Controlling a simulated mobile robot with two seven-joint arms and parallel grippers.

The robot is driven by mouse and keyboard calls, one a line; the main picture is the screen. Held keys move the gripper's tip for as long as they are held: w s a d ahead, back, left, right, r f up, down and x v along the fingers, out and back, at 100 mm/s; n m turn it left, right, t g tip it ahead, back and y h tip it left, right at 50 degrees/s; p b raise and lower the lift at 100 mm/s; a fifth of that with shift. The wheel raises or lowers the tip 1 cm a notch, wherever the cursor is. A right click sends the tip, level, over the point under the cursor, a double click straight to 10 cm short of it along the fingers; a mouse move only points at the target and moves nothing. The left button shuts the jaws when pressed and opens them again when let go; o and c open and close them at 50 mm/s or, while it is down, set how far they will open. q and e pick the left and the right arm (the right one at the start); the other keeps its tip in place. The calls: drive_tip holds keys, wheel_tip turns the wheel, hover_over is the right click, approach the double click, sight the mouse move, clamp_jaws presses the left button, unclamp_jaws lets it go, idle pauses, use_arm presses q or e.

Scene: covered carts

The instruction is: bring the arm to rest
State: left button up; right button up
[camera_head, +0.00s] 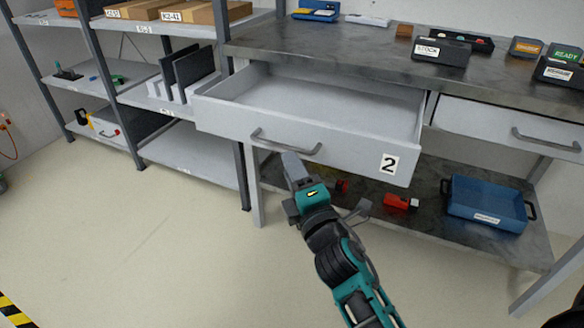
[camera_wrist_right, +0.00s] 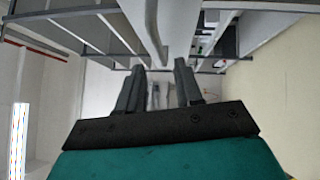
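My right arm comes in from the lower right of the head view. Its gripper (camera_head: 294,172) is in front of the pulled-out drawer marked 2 (camera_head: 330,148), close below the drawer's bar handle (camera_head: 286,146). Whether it touches the handle or drawer front cannot be told. In the right wrist view the two fingers of this gripper (camera_wrist_right: 160,88) stand apart with nothing between them. The visible inside of the drawer is empty. My left gripper is not in view.
The drawer belongs to a workbench (camera_head: 330,45) with small boxes on top. A blue tray (camera_head: 487,222) and red items are on the lower shelf. Shelving (camera_head: 190,150) stands left. Floor (camera_head: 120,240) at lower left is clear.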

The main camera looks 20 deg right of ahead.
drive_tip(key=s+a+f+m+g+y, duration=0.2)
drive_tip(key=s+a+f+m+g, duration=0.2)
drive_tip(key=s+f+m, duration=0.45)
drive_tip(key=s+a+f+m+g+y, duration=0.3)
drive_tip(key=s+f+m+g, duration=0.2)
drive_tip(key=s+f+m, duration=0.3)
use_arm(q)
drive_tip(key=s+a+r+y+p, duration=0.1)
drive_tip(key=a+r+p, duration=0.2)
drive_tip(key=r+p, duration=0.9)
drive_tip(key=p, duration=0.6)
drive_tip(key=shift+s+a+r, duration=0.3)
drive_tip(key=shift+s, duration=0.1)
use_arm(e)
drive_tip(key=d+r+h, duration=0.1)
drive_tip(key=d+r, duration=0.2)
drive_tip(key=r, duration=0.8)
drive_tip(key=shift+s+d+r+h, duration=0.2)
drive_tip(key=shift+s+r+h, duration=0.1)
drive_tip(key=shift+r, duration=0.1)
